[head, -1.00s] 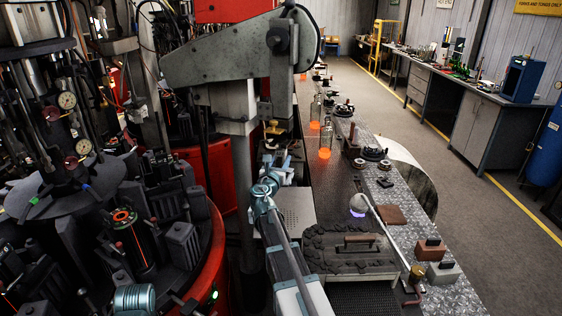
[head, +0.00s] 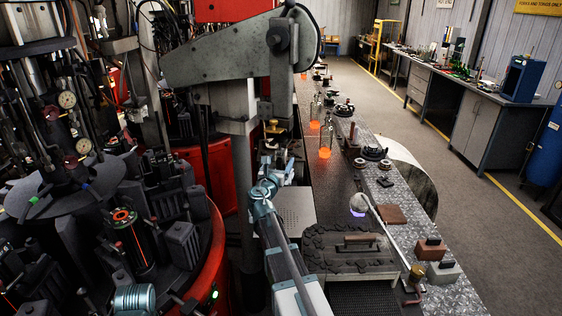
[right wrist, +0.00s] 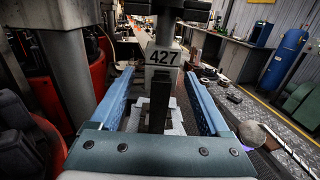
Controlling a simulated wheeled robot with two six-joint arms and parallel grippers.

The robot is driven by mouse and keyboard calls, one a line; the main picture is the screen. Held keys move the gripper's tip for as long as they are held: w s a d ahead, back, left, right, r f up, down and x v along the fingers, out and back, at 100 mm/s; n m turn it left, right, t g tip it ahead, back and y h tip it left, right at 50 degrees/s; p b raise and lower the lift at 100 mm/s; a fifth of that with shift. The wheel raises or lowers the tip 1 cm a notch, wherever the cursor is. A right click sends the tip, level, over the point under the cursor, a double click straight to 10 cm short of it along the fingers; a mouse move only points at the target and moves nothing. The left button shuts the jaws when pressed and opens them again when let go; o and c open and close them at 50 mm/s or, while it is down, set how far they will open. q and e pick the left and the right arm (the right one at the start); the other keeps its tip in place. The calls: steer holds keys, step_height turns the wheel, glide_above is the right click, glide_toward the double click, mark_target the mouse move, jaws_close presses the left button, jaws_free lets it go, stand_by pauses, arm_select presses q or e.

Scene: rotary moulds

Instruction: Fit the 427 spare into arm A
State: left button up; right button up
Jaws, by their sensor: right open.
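A plate marked 427 (right wrist: 163,57) shows in the right wrist view on a pale block, with a dark upright bar (right wrist: 158,100) below it. My right gripper (right wrist: 158,77) has its two blue fingers spread on either side of this bar. The bar stands between them, with gaps visible; I cannot tell its depth between the fingers. In the head view my right gripper (head: 274,172) is small, beneath the big grey machine arm (head: 225,68), and the number cannot be read there. No letter A is legible on any machine arm. My left gripper is not in view.
A thick grey post (head: 243,190) stands just left of my right arm. The red-rimmed rotary machine (head: 208,265) fills the left. Glowing orange pieces (head: 325,152) stand farther back.

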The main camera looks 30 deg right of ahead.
steer(key=v, duration=1.2)
steer(key=shift+s+a, duration=0.2)
steer(key=shift+s, duration=0.15)
steer(key=s+a+f+m+g+y, duration=0.3)
steer(key=s+a+f+m, duration=0.1)
steer(key=a+f+m, duration=0.3)
steer(key=s+a+f+m+g+y, duration=0.2)
steer(key=s+a+f+m+g, duration=0.15)
steer(key=a+f+m, duration=0.35)
steer(key=s+a+f+m+g+y, duration=0.3)
steer(key=s+a+f+m, duration=0.1)
steer(key=s+a, duration=0.3)
steer(key=s+a+f+m+g+y, duration=0.3)
steer(key=s+a, duration=0.4)
steer(key=a, duration=0.4)
steer(key=shift+s+a+f+m+y, duration=0.25)
steer(key=shift+s+f+m+y, duration=0.2)
steer(key=shift+m, duration=0.45)
steer(key=shift+w, duration=0.1)
